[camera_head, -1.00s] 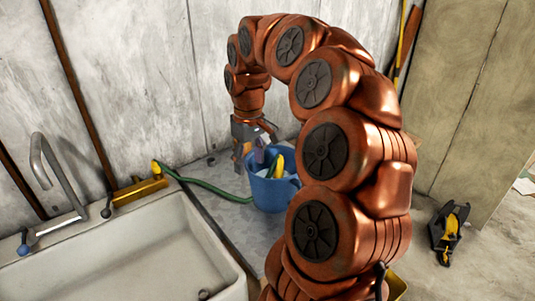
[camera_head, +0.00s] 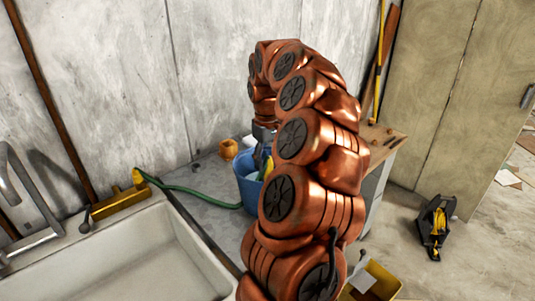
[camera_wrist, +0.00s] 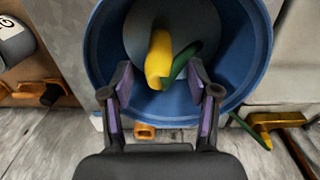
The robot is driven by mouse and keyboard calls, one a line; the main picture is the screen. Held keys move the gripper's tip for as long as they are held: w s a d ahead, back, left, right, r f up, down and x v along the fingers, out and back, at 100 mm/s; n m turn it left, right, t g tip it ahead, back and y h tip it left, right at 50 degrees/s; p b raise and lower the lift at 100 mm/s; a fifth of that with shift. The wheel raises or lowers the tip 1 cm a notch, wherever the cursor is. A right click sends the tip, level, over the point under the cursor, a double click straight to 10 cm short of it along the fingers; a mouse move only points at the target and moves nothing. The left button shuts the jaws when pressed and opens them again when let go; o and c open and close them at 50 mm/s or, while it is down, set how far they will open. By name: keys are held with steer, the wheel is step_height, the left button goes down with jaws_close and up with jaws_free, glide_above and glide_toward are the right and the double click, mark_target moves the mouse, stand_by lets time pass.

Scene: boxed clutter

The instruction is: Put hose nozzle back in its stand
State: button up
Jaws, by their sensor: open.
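A yellow nozzle-shaped object (camera_wrist: 158,58) lies inside a blue bucket (camera_head: 243,186), beside a green piece that looks like hose (camera_wrist: 180,66). The bucket's blue rim also shows in the wrist view (camera_wrist: 96,45). My gripper (camera_wrist: 162,80) is open over the near side of the bucket, its fingers spread to either side of the yellow piece's lower end; contact cannot be told. In the head view my gripper (camera_head: 262,137) is above the bucket, partly hidden by my arm. I cannot make out a stand for certain.
A green hose (camera_head: 195,191) runs from the yellow tap bar (camera_head: 120,202) at the white sink (camera_head: 130,262) to the bucket. An orange cup (camera_head: 229,149) stands behind the bucket. A wooden-topped bench (camera_head: 384,146) is to the right. A black-and-yellow tool (camera_head: 436,226) lies on the floor.

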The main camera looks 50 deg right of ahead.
mark_target(268, 174)
step_height(268, 174, down, 6)
steer(key=p, duration=0.1)
stand_by(0.4)
jaws_close()
steer(key=c, duration=0.7)
jaws_free()
jaws_close()
steer(key=shift+r, duration=0.15)
steer(key=shift+r+p, duration=0.55)
steer(key=shift+r, duration=0.9)
